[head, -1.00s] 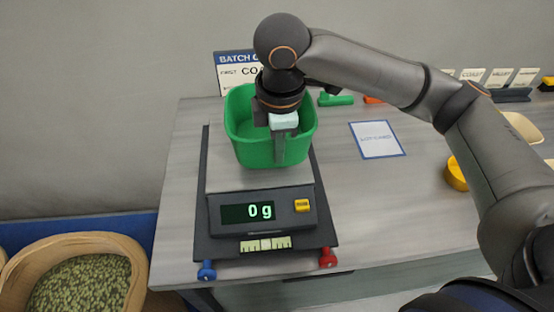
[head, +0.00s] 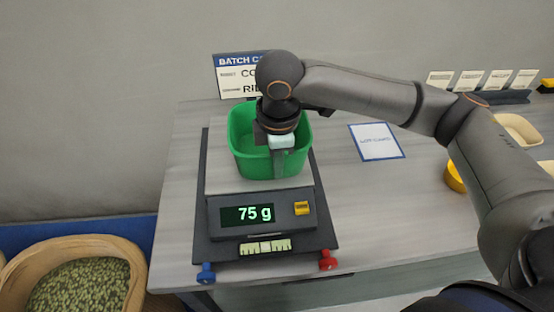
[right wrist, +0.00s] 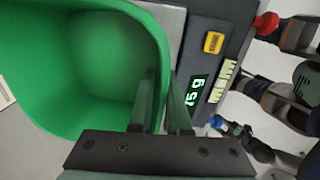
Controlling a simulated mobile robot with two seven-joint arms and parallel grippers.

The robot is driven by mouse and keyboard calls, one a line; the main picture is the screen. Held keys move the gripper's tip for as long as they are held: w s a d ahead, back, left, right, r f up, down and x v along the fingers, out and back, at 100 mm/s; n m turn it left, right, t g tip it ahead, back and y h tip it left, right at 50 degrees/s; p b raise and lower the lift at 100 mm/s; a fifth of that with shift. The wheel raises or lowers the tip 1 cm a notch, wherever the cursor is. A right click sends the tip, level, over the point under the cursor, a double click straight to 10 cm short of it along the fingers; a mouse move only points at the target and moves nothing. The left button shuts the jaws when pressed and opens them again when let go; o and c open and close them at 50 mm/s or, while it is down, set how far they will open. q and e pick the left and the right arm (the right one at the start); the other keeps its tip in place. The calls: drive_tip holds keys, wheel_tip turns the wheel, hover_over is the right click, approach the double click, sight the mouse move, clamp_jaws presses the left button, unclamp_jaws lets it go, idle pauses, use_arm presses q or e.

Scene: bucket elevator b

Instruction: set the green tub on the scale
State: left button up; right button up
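The green tub (head: 243,155) sits upright and empty on the plate of the scale (head: 213,182). The scale's display (head: 247,214) reads 75 g. My right gripper (head: 280,160) comes from above at the tub's near wall. In the right wrist view, the gripper's fingers (right wrist: 164,105) straddle the wall of the tub (right wrist: 90,60), one inside and one outside, close together on it. The scale's display (right wrist: 195,90) shows beside the outer finger. My left gripper is not in view.
A blue-bordered card (head: 376,141) lies right of the scale. A yellow round object (head: 454,177) is partly behind my right arm. A blue knob (head: 206,273) and a red knob (head: 328,261) stand at the scale's front corners. A basket (head: 125,255) stands lower left.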

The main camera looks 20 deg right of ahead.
drive_tip(key=shift+o, duration=1.3)
wheel_tip(320, 180, up, 12)
drive_tip(key=s+p, duration=0.1)
drive_tip(key=shift+r, duration=0.15)
drive_tip(key=shift+a, duration=0.1)
